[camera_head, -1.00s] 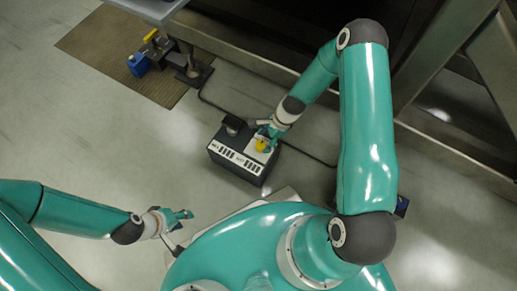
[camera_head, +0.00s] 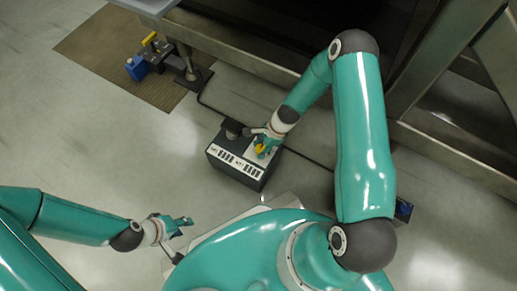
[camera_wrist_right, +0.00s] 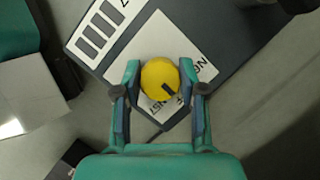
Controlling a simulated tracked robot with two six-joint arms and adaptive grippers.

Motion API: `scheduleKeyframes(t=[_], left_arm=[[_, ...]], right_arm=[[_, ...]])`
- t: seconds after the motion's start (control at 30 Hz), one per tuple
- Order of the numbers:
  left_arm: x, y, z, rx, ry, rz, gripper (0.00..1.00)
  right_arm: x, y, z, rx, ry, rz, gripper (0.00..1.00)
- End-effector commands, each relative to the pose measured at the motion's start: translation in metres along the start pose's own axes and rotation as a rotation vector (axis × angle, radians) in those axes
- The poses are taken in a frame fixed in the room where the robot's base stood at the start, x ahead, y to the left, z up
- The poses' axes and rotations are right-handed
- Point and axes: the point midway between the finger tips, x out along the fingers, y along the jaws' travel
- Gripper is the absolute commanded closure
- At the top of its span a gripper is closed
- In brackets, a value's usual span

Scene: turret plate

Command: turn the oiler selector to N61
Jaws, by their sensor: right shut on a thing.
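The oiler selector is a round yellow knob (camera_wrist_right: 160,78) with a dark pointer mark, which points to the lower right in the right wrist view. It sits on a white label plate (camera_wrist_right: 187,55) with printed letters, partly covered by the knob and fingers. My right gripper (camera_wrist_right: 160,97) is shut on the knob, one finger on each side. In the head view the knob (camera_head: 260,149) shows small under my right gripper (camera_head: 265,146), on top of the dark box (camera_head: 228,169). My left gripper (camera_head: 184,222) is away from the box, at the lower left; its opening is too small to tell.
A white strip with dark bars (camera_wrist_right: 103,27) lies beside the label plate. A blue block with a yellow part (camera_head: 137,67) stands on a brown mat (camera_head: 105,60) at the upper left. A metal frame (camera_head: 435,75) rises at the right. Floor at left is clear.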

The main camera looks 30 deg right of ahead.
Motion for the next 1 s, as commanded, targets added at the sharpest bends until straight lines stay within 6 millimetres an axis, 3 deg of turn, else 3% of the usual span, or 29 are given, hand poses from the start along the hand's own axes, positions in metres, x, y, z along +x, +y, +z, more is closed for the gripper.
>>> scheduleKeyframes(t=[0.03,0.3,1.0], left_arm=[[0.000,0.001,0.001,0.004,-0.002,0.000,0.60],[0.000,0.000,0.000,0.000,0.000,0.000,0.60],[0.000,0.000,0.000,0.000,0.000,0.000,0.60]], right_arm=[[0.006,0.008,0.013,0.001,-0.003,0.010,0.94],[0.001,0.005,-0.001,0.007,-0.004,0.010,0.94],[0.002,0.007,-0.001,0.007,-0.005,0.015,0.94]])
